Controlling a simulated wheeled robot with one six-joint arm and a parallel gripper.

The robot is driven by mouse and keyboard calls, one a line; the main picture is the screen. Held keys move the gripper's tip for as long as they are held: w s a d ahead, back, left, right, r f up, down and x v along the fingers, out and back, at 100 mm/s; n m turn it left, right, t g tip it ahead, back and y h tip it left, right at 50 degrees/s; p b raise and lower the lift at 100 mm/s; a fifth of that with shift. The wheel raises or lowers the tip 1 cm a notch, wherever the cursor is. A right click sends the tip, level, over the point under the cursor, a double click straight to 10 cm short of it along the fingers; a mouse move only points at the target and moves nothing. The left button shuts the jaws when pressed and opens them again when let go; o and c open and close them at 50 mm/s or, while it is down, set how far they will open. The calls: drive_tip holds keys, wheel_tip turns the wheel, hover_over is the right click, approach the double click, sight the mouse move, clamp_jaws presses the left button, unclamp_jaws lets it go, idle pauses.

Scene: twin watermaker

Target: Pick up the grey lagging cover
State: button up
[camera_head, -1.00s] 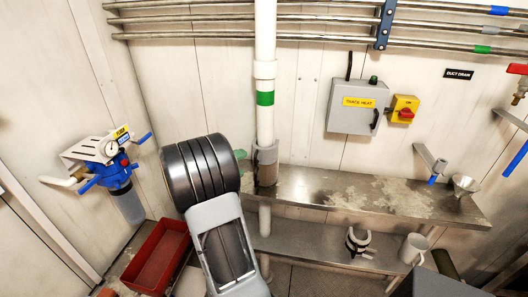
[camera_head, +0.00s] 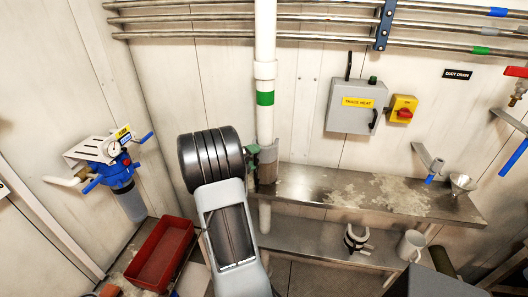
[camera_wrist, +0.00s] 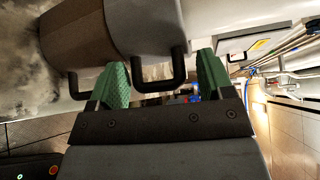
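The grey lagging cover (camera_head: 268,154) sits on the upright white pipe (camera_head: 265,120), just above the metal shelf; a browner sleeve (camera_head: 267,174) shows directly below it. In the wrist view the grey cover (camera_wrist: 145,25) fills the top middle, with a dark U-shaped handle (camera_wrist: 160,86) pointing towards me. The browner sleeve (camera_wrist: 78,38) is beside it with a similar handle. My gripper (camera_head: 252,153) is at the cover's left side. In the wrist view, my gripper's (camera_wrist: 162,74) green-padded fingers are apart, one on each side of the grey cover's handle. Contact cannot be told.
The stained metal shelf (camera_head: 350,190) runs right from the pipe; a lower shelf (camera_head: 310,242) holds a white clamp-like part (camera_head: 356,240) and a mug (camera_head: 410,245). A red tray (camera_head: 160,255) is at lower left. A blue filter unit (camera_head: 115,175) hangs on the left wall.

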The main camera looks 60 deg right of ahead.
drive_tip(key=c, duration=0.9)
drive_tip(key=shift+r, duration=0.1)
drive_tip(key=s+a+r+b, duration=0.1)
drive_tip(key=a, duration=0.4)
drive_tip(key=s+a+r+b, duration=0.1)
drive_tip(key=s+a, duration=0.1)
drive_tip(key=a, duration=0.4)
drive_tip(key=s+a+r+b, duration=0.1)
drive_tip(key=s+a, duration=0.1)
drive_tip(key=a, duration=0.4)
drive_tip(key=shift+s+a+r+b, duration=0.1)
drive_tip(key=shift+s+r+b, duration=0.1)
drive_tip(key=shift+b, duration=0.2)
